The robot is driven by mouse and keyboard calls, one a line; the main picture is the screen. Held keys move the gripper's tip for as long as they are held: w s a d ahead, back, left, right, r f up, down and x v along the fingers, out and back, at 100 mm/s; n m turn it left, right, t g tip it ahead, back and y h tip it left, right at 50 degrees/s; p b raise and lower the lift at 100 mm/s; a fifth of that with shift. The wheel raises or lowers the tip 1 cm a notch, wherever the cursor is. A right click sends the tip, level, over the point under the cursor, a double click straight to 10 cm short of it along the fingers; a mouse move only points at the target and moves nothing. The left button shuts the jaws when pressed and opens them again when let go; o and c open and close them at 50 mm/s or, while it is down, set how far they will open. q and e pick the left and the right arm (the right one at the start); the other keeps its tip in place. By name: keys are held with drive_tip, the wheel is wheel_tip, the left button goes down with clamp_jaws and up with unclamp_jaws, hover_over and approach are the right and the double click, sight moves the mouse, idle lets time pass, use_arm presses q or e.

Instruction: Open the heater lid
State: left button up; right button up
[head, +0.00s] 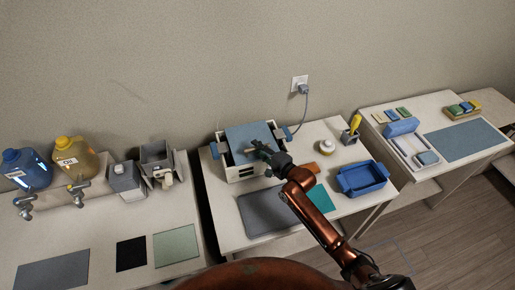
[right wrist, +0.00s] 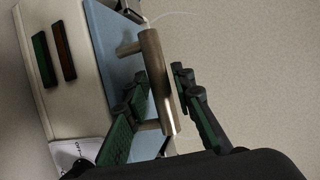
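The heater (head: 245,173) is a white box with a blue lid (head: 245,134) on top, which looks closed. The lid also shows in the right wrist view (right wrist: 112,50), with a brown bar handle (right wrist: 158,75) standing off it on short posts. My right gripper (head: 264,150) is at the lid's right front part in the head view. In the right wrist view its fingers (right wrist: 165,98) are spread on either side of the handle, with a gap on the right side. Whether the left finger touches the handle is unclear. My left gripper is not in view.
A white knob-like item (head: 326,146) and a blue tray (head: 363,179) stand right of the heater. A grey mat (head: 268,212) lies in front. A cable runs to the wall outlet (head: 299,84). Oil jugs (head: 76,159) stand on the left table.

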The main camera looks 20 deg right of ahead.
clamp_jaws()
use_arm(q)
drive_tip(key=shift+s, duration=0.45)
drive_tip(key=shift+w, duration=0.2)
